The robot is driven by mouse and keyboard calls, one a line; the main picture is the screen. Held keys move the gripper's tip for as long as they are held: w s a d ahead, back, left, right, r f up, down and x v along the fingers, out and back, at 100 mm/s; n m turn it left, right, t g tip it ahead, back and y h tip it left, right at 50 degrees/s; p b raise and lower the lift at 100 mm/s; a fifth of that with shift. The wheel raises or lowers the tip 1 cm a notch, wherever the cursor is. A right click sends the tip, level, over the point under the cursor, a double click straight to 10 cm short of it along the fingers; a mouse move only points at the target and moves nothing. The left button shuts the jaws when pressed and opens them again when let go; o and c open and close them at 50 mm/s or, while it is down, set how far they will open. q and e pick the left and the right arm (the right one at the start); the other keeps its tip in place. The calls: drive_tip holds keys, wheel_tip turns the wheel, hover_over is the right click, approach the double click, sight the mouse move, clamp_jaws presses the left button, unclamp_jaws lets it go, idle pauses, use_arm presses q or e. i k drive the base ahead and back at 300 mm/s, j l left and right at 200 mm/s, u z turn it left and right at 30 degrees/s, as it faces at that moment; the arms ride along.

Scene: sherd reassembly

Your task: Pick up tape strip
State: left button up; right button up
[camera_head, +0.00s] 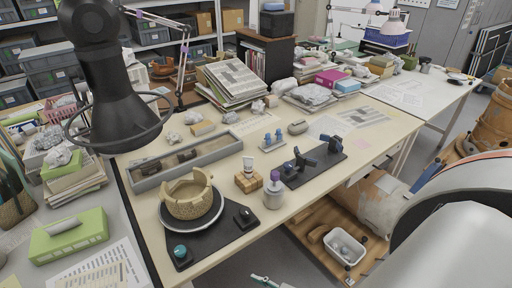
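I cannot clearly make out a tape strip. A small pale holder (272,146) with blue parts on top stands near the middle of the bench; at this size I cannot tell whether tape is on it. A tan pot (189,207) with a jagged, broken rim stands upright on a round turntable, on a dark mat (216,241). A dark stand with upright clamp-like parts (313,163) lies right of the middle. A large white arm part of mine fills the lower right.
A squat bottle with a purple cap (273,194) and a wooden block (248,182) stand between pot and clamps. A long shallow tray (186,161) lies behind the pot. Papers and boxes crowd the back.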

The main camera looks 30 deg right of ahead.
sight(267, 138)
drive_tip(key=l+u, duration=0.15)
drive_tip(key=l, duration=0.4)
drive_tip(key=k+l+u, duration=0.1)
drive_tip(key=l, duration=0.4)
drive_tip(key=l+u, duration=0.15)
drive_tip(key=l, duration=0.4)
drive_tip(key=k+l+u, duration=0.1)
drive_tip(key=l, duration=0.4)
drive_tip(key=k, duration=0.05)
